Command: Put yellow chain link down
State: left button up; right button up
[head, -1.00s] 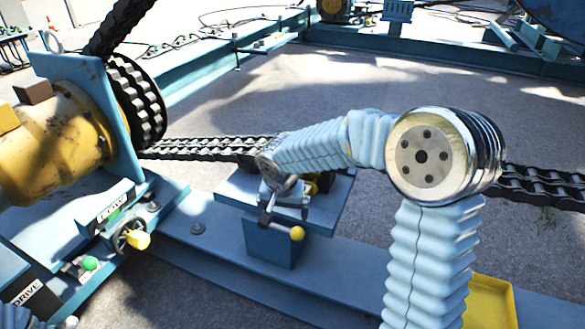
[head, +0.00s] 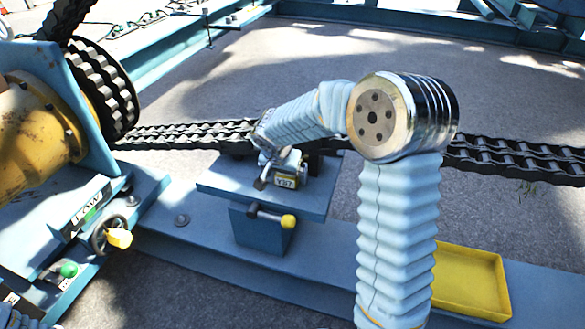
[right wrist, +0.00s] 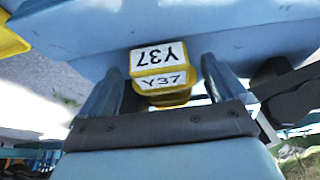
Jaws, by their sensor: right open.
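The yellow chain link, labelled Y37 (head: 286,182), sits at the blue stand's top plate (head: 225,178) in the head view. In the right wrist view the yellow link (right wrist: 163,80) shows its Y37 labels between my fingers. My right gripper (head: 272,172) is at the link, with its jaws open on either side of it. The right wrist view shows a finger left and right of the link, with a gap visible on the right side. Part of the link is hidden behind the gripper. My left gripper is not in view.
A dark double-row chain (head: 190,135) runs behind the stand, from the sprocket (head: 105,85) to the right edge. A yellow tray (head: 470,282) lies on the blue beam at right. A yellow-knobbed handle (head: 287,221) sticks out at the stand's front. A handwheel (head: 108,236) is at left.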

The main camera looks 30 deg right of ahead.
jog(key=shift+x, duration=1.05)
jog(key=shift+c, duration=0.5)
jog(key=c, duration=1.2)
jog(key=shift+r, duration=0.1)
jog(key=shift+c, duration=1.1)
jog(key=shift+r, duration=0.15)
